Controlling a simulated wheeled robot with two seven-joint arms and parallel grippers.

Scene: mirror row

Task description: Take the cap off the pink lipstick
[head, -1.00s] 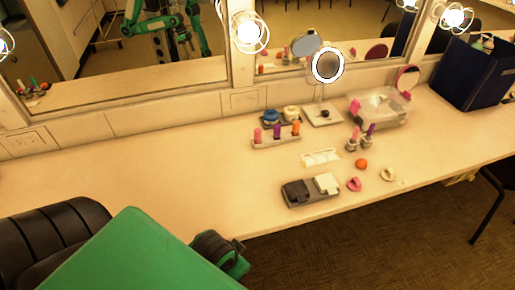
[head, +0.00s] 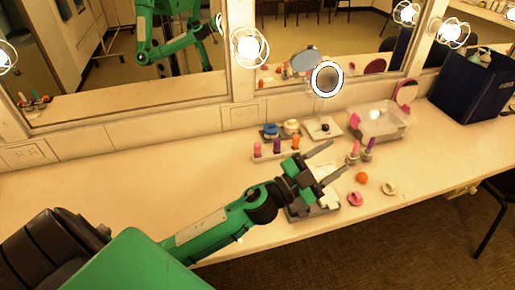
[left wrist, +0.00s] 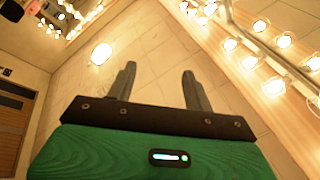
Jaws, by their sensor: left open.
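A pink lipstick (head: 257,149) stands upright in a low pale rack (head: 263,159) beside a purple and an orange one. Another pink-topped tube (head: 354,147) stands to the right next to a purple-topped tube (head: 369,145). They are too small to make out a cap seam. My left gripper (head: 338,158) is open and empty above the counter, right of the rack, its fingers pointing toward the right-hand tubes. In the left wrist view its open fingers (left wrist: 158,75) have nothing between them; no lipstick shows there. My right gripper is not in view.
My left arm partly hides a grey tray (head: 327,210) near the front edge. Behind stand a round lit mirror (head: 326,64) and clear box (head: 386,124). The counter's left is clear.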

